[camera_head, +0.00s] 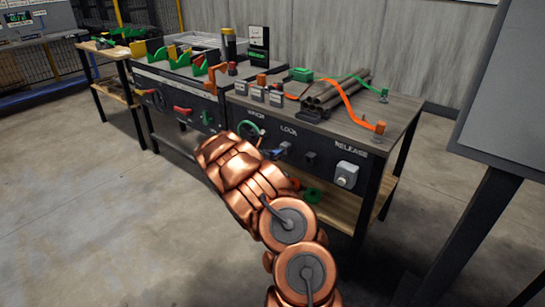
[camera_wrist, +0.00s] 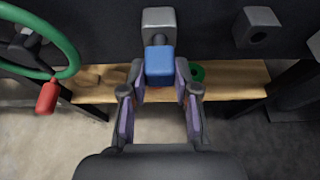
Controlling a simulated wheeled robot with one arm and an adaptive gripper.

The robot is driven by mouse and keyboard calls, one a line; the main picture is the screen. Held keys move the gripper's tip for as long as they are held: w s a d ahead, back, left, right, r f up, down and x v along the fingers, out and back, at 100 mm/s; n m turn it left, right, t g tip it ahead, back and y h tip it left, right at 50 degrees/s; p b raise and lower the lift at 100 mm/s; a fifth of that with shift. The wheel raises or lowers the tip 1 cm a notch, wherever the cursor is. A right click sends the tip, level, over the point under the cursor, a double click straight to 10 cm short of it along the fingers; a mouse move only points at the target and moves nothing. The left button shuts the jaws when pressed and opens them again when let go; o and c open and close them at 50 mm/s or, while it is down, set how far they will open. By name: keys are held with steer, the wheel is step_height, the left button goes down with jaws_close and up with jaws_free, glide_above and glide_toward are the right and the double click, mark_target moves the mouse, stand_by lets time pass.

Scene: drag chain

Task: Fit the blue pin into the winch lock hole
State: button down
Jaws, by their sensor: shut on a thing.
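The blue pin shows in the wrist view as a blue block-shaped head (camera_wrist: 160,62) with a short grey shaft. My gripper (camera_wrist: 158,76) is shut on this head, one finger on each side. The shaft points at a light grey block (camera_wrist: 158,19) on the dark panel. I cannot tell whether the tip is inside that block or just in front. In the head view the blue pin (camera_head: 276,152) is a small patch beside the grey block (camera_head: 286,146) below the LOCK label. My arm hides most of the gripper there.
A second block with a dark hole (camera_wrist: 258,36) sits to the right. A green wheel (camera_wrist: 62,52) with a red handle (camera_wrist: 47,95) is at the left. A wooden shelf (camera_wrist: 232,82) lies below. Pipes and an orange strap (camera_head: 355,108) lie on the bench top.

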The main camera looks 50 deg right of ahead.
steer(key=shift+d, duration=0.9)
steer(key=c, duration=0.8)
jaws_free()
steer(key=v, duration=1.2)
steer(key=shift+f, duration=0.1)
steer(key=shift+s, duration=0.1)
